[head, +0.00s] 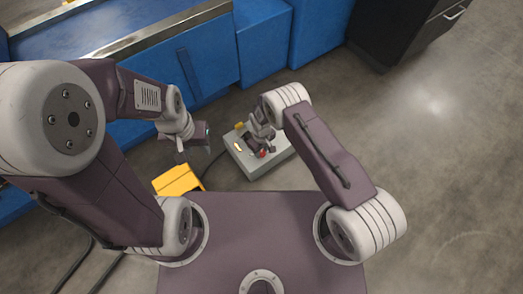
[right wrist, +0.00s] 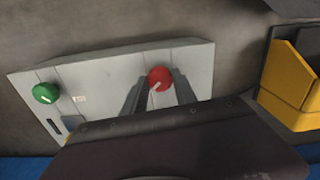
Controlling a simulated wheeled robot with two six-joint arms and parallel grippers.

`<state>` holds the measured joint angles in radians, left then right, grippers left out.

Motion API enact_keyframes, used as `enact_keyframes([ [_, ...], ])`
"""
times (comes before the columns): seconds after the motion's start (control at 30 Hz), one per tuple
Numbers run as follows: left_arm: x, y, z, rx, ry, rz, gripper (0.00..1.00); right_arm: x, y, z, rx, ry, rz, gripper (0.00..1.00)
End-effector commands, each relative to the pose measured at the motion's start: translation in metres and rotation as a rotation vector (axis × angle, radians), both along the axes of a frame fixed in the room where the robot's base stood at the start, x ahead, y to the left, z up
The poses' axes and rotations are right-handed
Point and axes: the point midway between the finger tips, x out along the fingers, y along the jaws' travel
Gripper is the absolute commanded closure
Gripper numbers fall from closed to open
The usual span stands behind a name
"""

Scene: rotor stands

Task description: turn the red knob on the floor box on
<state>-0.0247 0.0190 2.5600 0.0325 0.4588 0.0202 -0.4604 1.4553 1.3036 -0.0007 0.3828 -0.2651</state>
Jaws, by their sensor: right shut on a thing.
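The grey floor box (head: 248,164) stands on the floor ahead of my base and fills the left and middle of the right wrist view (right wrist: 100,85). My right gripper (right wrist: 158,84) is shut on the red knob, one finger on each side. In the head view my right gripper (head: 261,145) is over the box and partly hides it. My left gripper (head: 196,141) hangs left of the box, away from it; its jaw opening is unclear.
A green knob (right wrist: 46,93) sits at the other end of the box face. A yellow bin-like thing (head: 178,181) stands left of the box, and a dark cable runs on the floor. Blue cabinets (head: 262,40) stand behind. The floor to the right is clear.

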Motion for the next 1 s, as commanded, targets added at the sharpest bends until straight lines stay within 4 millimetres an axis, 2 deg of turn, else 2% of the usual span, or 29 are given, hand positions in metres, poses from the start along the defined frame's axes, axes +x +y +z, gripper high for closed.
enact_keyframes([
  [0.1,0.000,0.000,0.000,0.000,0.000,0.000,0.64,0.000,0.000,0.000,0.001,-0.001,-0.004,1.00],
  [0.13,0.000,0.000,0.000,0.000,0.000,0.000,0.64,0.000,0.000,0.000,0.001,0.000,-0.004,0.64],
  [0.2,0.000,0.000,0.000,0.000,0.000,0.000,0.64,0.000,0.000,0.000,0.001,-0.001,-0.003,0.45],
  [0.53,0.000,0.000,0.003,0.000,0.000,0.000,0.64,0.000,0.000,0.004,0.001,-0.001,-0.001,0.45],
  [0.8,0.000,0.000,0.044,0.000,0.000,0.000,0.64,0.001,0.000,0.064,0.001,-0.001,-0.001,0.45],
  [0.9,0.000,0.000,0.053,0.000,0.000,0.000,0.64,0.001,0.000,0.081,0.001,-0.001,-0.002,0.45],
  [1.0,0.000,0.000,0.057,0.000,0.000,0.000,0.64,0.000,0.000,0.089,0.000,0.000,-0.002,0.45],
])
